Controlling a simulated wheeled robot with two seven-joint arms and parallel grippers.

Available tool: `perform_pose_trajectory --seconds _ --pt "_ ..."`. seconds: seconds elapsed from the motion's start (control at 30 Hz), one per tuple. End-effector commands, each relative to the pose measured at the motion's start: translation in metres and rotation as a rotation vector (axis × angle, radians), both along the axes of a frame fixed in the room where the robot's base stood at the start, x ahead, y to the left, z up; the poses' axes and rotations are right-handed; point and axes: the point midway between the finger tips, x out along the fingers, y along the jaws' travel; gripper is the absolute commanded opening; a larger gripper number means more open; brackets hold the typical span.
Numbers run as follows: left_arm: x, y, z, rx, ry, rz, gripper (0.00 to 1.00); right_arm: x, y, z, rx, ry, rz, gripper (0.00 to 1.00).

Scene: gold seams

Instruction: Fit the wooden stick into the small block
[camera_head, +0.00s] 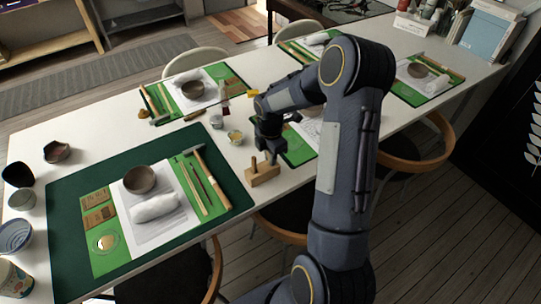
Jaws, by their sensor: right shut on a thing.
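The small block (263,177) is light wood and sits near the front edge of the white table. A short wooden upright (253,162) stands at its left end. My right gripper (270,152) is directly above the block, pointing down. It is shut on the wooden stick (271,159), of which only a short piece shows below the fingers. The stick's lower end is at the block's top; I cannot tell whether it is inside, touching or just above. My left gripper is not in view.
A dark green mat (70,195) with a bowl (140,179), white roll (156,207) and tools lies to the left. Small cups (235,137) stand behind the block. More green place settings lie farther back. Chairs line the table. My right arm hides part of the table's right side.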

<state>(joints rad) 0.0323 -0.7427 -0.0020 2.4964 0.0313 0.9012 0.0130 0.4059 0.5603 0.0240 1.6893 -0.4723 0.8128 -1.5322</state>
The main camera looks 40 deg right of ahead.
Motion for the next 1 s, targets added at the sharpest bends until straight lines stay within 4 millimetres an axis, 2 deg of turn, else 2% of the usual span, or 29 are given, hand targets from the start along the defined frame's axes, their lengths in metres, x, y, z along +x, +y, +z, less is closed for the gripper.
perform_pose_trajectory --seconds 0.9,0.93,1.0 --pt "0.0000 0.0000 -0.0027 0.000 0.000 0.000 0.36 0.0000 0.0001 -0.0042 0.000 0.000 0.000 0.00" --pt "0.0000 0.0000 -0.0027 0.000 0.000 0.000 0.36 0.0000 0.0000 -0.0042 0.000 0.000 0.000 0.18" --pt "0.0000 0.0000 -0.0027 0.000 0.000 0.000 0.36 0.0000 0.0000 -0.0041 0.000 0.000 0.000 0.28"
